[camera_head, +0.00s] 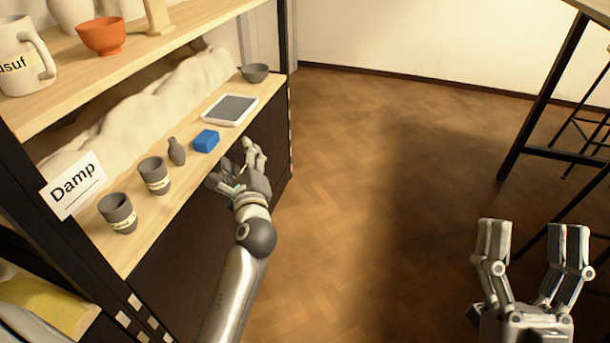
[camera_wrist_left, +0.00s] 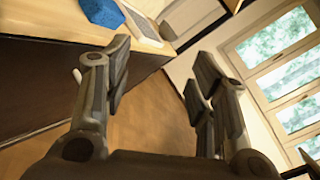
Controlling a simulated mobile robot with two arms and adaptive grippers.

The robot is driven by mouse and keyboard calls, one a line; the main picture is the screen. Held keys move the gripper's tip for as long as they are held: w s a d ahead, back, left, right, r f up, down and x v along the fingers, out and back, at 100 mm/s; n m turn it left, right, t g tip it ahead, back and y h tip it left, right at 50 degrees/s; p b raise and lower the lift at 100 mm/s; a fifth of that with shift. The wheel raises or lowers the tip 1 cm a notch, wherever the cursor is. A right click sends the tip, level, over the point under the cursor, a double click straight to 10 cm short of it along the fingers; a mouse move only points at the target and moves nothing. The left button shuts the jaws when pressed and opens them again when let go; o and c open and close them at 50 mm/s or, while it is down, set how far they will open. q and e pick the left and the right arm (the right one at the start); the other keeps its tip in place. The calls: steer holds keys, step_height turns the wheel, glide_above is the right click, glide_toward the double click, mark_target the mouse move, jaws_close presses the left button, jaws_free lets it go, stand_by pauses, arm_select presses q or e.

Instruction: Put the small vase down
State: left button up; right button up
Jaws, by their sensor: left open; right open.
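The small vase (camera_head: 177,151), dark grey with a narrow neck, stands upright on the damp shelf (camera_head: 127,254) between a labelled grey cup and a blue block. My left gripper (camera_head: 237,164) is open and empty, in front of the shelf's edge, to the right of the vase and apart from it. In the left wrist view, my left gripper (camera_wrist_left: 158,85) shows nothing between its fingers, and the vase is not seen there. My right gripper (camera_head: 535,240) is open and empty over the floor at the lower right.
On the same shelf are two labelled grey cups (camera_head: 155,175) (camera_head: 118,213), the blue block (camera_head: 206,140), a white-framed grey tablet (camera_head: 230,109) and a grey bowl (camera_head: 255,73). A "Damp" sign (camera_head: 74,186) hangs at the left. Open floor lies right; a dark-legged table (camera_head: 540,95) stands beyond.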

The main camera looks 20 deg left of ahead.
arm_select(q)
steer(key=s+d+r+n+t+h, duration=0.25)
steer(key=d+h, duration=0.35)
steer(key=d, duration=0.3)
steer(key=s+d+r+n+t+h, duration=0.1)
steer(key=d+r+n+t+h, duration=0.25)
steer(key=d+h, duration=0.35)
steer(key=s+d+r+n+t+h, duration=0.5)
steer(key=s+d+r+n, duration=0.2)
steer(key=s+r+n, duration=0.3)
steer(key=s+n, duration=0.1)
steer(key=s, duration=0.2)
steer(key=shift+d+n, duration=0.15)
steer(key=shift+n, duration=0.15)
steer(key=shift+h, duration=0.3)
